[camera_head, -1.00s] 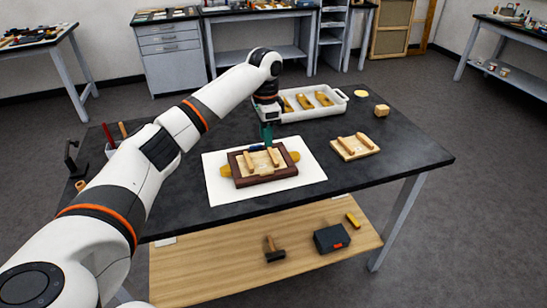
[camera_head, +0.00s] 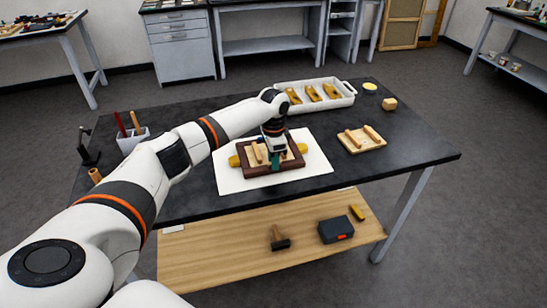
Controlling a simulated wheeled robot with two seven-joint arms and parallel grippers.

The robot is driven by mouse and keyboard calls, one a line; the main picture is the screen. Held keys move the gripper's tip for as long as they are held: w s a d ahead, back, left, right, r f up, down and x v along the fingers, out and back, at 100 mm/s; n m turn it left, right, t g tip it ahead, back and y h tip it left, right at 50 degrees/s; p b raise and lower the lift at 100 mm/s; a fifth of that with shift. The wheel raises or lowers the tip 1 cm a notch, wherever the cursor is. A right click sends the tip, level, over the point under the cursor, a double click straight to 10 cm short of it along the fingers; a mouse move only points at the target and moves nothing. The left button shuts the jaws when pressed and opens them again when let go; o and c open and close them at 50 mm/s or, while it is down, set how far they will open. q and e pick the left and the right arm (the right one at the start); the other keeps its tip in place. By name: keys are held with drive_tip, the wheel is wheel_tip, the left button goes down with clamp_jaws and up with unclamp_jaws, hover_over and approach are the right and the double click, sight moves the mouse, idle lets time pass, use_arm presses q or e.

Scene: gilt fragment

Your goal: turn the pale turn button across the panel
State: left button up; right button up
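A dark brown wooden frame (camera_head: 261,171) with a pale panel inside lies on a white sheet (camera_head: 318,165) on the black table. One pale wooden strip (camera_head: 257,153), which looks like a turn button, shows at the panel's left part, tilted slightly. My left gripper (camera_head: 275,160) points down over the right part of the frame, its fingertips low at the panel. It hides the second pale strip there, and I cannot tell whether the fingers touch it or how far apart they are. My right gripper is out of view.
Yellow pieces (camera_head: 234,161) stick out at the frame's sides. A white tray (camera_head: 318,103) with several golden pieces stands behind. A pale board (camera_head: 362,145) with two strips and a wooden block (camera_head: 389,104) lie to the right. A cup with tools (camera_head: 133,142) stands left.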

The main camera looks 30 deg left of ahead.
use_arm(q)
drive_tip(key=shift+c, duration=0.2)
clamp_jaws()
drive_tip(key=shift+r, duration=0.1)
